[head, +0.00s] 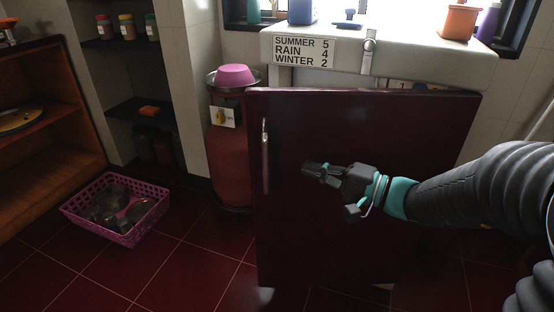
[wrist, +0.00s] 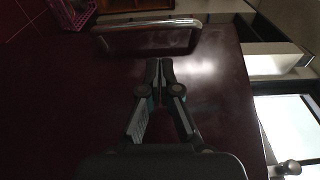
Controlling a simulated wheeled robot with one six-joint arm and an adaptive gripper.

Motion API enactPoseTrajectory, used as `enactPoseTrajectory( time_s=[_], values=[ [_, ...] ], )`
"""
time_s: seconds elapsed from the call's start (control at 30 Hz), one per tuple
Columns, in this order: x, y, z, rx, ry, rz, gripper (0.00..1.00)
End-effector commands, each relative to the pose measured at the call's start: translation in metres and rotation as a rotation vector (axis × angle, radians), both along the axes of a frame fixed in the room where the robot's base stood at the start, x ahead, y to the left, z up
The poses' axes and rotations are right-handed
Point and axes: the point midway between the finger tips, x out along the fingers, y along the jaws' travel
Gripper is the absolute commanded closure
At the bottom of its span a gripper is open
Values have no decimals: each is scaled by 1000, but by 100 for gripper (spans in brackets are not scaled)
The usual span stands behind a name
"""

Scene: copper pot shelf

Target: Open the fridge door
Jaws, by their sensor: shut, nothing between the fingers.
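The fridge has a dark red door (head: 350,240) and a white body (head: 420,56). The door's top edge stands out in front of the body, so it looks ajar; how wide is hard to tell. A silver upright handle (head: 265,155) is near the door's left edge. My gripper (head: 310,168) is shut and empty in front of the door, right of the handle and apart from it. In the wrist view my gripper (wrist: 159,64) points toward the handle (wrist: 148,24), which lies beyond the fingertips. The fridge interior is hidden behind the door.
A pink basket (head: 115,208) with grey items stands on the red tiled floor at left. A red cylinder (head: 230,150) topped by a pink bowl (head: 235,74) stands just left of the door.

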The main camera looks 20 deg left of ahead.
Motion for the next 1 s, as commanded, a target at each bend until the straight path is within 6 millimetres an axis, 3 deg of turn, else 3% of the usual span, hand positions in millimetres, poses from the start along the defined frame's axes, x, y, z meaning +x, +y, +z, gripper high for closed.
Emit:
enactPoseTrajectory(
  time_s=[0.17,0.7,1.0],
  values=[
    [4,6,0,-7,-16,-7,100],
    [23,85,-1,-9,-13,-3,100],
    [25,94,-1,-8,-14,-4,100]
  ],
)
